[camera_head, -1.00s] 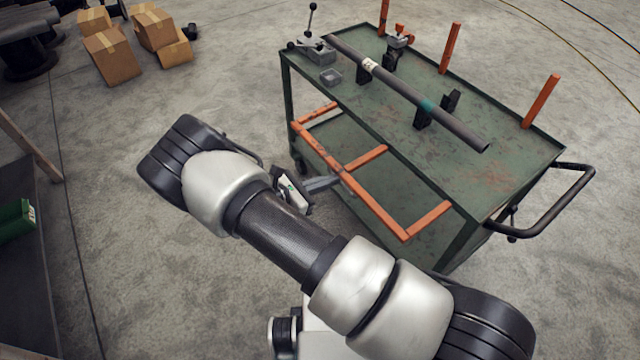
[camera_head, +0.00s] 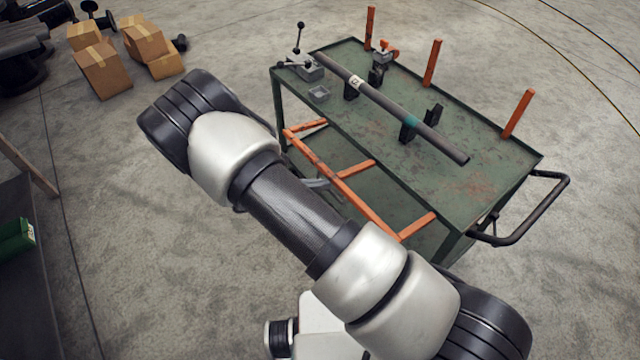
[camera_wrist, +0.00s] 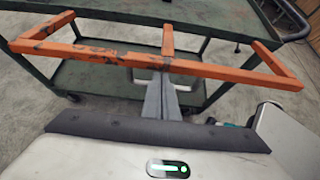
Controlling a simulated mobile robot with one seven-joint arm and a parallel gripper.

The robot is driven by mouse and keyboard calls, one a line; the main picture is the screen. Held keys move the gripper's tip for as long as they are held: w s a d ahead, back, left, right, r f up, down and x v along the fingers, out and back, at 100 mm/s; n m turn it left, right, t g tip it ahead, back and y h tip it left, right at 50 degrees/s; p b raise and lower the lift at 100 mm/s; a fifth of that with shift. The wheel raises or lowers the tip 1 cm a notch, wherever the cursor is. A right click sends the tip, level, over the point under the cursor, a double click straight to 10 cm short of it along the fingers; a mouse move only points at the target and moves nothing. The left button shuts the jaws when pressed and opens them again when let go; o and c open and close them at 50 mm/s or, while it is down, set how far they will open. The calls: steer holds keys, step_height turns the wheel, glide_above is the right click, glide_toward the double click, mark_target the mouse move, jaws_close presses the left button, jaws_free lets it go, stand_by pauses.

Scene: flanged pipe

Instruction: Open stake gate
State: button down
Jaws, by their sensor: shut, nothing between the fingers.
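The orange stake gate (camera_head: 360,202) is a long bar with three short stakes, along the near side of the green cart, below its top. Its stakes point from the bar toward the cart. In the wrist view the gate (camera_wrist: 95,54) spans the picture, bar nearest me, the middle stake behind. My gripper (camera_wrist: 161,76) is shut and empty, its grey fingertips at the middle of the bar, seemingly just under or against it; contact cannot be told. In the head view only part of the grey fingers (camera_head: 318,183) shows; my arm hides the rest.
The green cart (camera_head: 470,190) carries a long dark pipe (camera_head: 385,100) on black supports, a grey vise (camera_head: 305,68) and upright orange stakes (camera_head: 432,62) on the far side. A black handle (camera_head: 535,225) juts out right. Cardboard boxes (camera_head: 103,70) stand far left. Floor left of the cart is clear.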

mark_target(335, 175)
steer(key=shift+w+d+r+g+y+p, duration=0.15)
steer(key=shift+d+r+g+y+p, duration=0.15)
steer(key=shift+r+p, duration=0.4)
steer(key=shift+w+d+r+g+y+p, duration=0.15)
steer(key=shift+r+g+y+p, duration=0.1)
steer(key=shift+r+y+p, duration=0.4)
steer(key=shift+w+d+r+g+y+p, duration=0.2)
steer(key=shift+r+p, duration=0.25)
steer(key=shift+r, duration=0.45)
steer(key=shift+s, duration=0.1)
